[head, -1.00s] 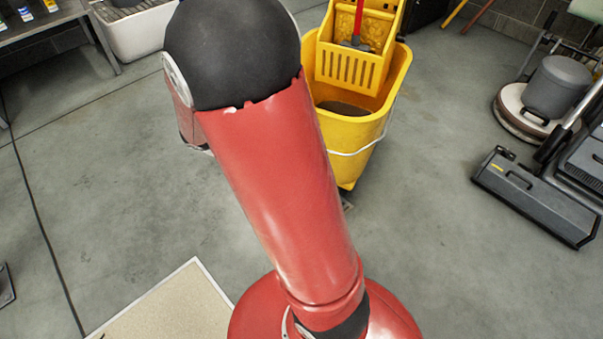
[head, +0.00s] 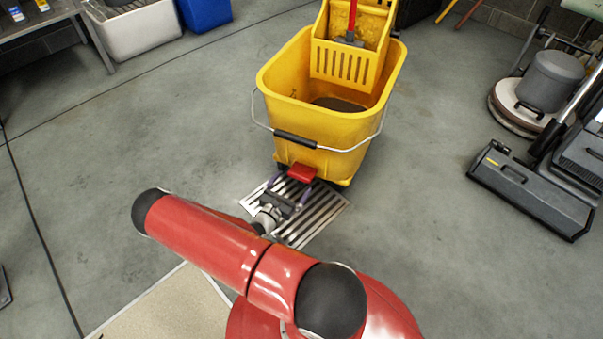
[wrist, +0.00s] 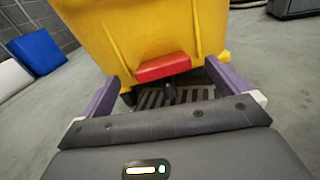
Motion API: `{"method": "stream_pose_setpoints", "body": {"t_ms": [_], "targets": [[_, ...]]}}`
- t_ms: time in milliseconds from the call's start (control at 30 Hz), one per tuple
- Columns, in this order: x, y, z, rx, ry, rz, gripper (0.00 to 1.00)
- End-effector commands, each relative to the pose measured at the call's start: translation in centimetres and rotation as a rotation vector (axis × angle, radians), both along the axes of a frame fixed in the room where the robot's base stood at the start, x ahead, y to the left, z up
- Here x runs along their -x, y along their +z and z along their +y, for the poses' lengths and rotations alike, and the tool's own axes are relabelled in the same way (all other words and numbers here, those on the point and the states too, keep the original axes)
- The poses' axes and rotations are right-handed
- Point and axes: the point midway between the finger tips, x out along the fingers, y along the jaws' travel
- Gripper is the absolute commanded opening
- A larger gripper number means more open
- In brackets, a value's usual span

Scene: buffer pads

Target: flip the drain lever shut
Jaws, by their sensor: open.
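The drain lever is a red block (head: 302,173) low on the front of the yellow mop bucket (head: 330,128). In the wrist view the red lever (wrist: 163,67) sticks out from the bucket wall, centred between my two purple fingers. My gripper (head: 292,190) is open and empty, low over the floor grate just in front of the lever. In the wrist view the fingers (wrist: 165,80) stand to the left and right of the lever, and I see no clear contact with it. A dark stub hangs under the lever.
A slotted metal floor grate (head: 325,220) lies under my gripper and the bucket's front. The bucket's wire handle with a black grip (head: 295,140) hangs across its front. A floor machine (head: 535,190) stands at right. A beige mat (head: 165,310) lies at front left.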

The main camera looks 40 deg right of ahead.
Motion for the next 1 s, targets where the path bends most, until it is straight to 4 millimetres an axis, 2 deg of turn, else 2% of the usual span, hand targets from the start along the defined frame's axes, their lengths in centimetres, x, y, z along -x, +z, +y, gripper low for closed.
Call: {"method": "stream_pose_setpoints", "body": {"t_ms": [100, 267, 500, 700, 1000], "targets": [[0.2, -1.5, -0.3, 0.022, 0.052, 0.047, 1.00], [-0.2, -1.9, -1.3, 0.027, 0.066, 0.058, 1.00], [-1.7, -1.9, -4.8, 0.027, 0.063, 0.057, 1.00], [-2.8, -1.8, -6.9, 0.026, 0.063, 0.056, 1.00], [-3.0, -1.8, -7.5, 0.025, 0.063, 0.057, 1.00]]}}
